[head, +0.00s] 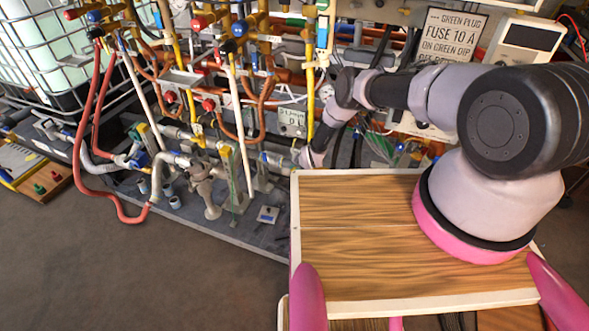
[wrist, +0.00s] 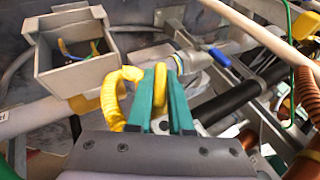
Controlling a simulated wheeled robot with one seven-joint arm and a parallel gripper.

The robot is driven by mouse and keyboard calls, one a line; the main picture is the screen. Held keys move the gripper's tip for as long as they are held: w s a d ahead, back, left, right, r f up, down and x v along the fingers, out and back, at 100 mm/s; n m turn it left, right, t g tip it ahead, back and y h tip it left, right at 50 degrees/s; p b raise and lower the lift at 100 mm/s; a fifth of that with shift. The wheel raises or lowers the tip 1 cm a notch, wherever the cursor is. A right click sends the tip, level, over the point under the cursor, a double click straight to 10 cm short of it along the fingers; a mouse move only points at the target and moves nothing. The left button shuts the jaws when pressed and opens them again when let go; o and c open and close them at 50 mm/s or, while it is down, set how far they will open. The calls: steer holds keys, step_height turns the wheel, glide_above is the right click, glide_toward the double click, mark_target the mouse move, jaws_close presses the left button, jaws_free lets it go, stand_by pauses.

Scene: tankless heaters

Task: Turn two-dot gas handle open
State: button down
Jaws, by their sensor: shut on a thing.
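In the wrist view, my gripper (wrist: 166,82) has two green fingers. They are shut on a narrow yellow handle (wrist: 160,88), which sits between them. Most of the handle is hidden by the fingers, and I cannot see any dots on it. In the head view, my arm reaches left and down among the pipes, but I cannot make out the fingers or the held handle there.
In the wrist view, a yellow corrugated hose (wrist: 117,97) curves close on the left of the fingers. A grey open box (wrist: 75,78) stands at upper left. A blue-handled valve (wrist: 219,57) and a black pipe (wrist: 235,97) lie to the right. A sign (head: 450,38) hangs at upper right.

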steer(key=shift+a+n+g+h, duration=0.25)
steer(key=shift+n+g+h, duration=0.05)
steer(key=shift+h, duration=0.6)
steer(key=shift+d+n+g+h, duration=0.1)
steer(key=shift+n+g+h, duration=0.35)
steer(key=shift+h, duration=0.85)
steer(key=shift+g, duration=0.25)
steer(key=c, duration=0.8)
jaws_free()
steer(key=shift+r, duration=0.15)
steer(key=shift+s+r, duration=0.1)
steer(key=shift+r, duration=0.45)
steer(key=v, duration=0.9)
steer(key=shift+s+a+r, duration=0.2)
steer(key=shift+a, duration=0.05)
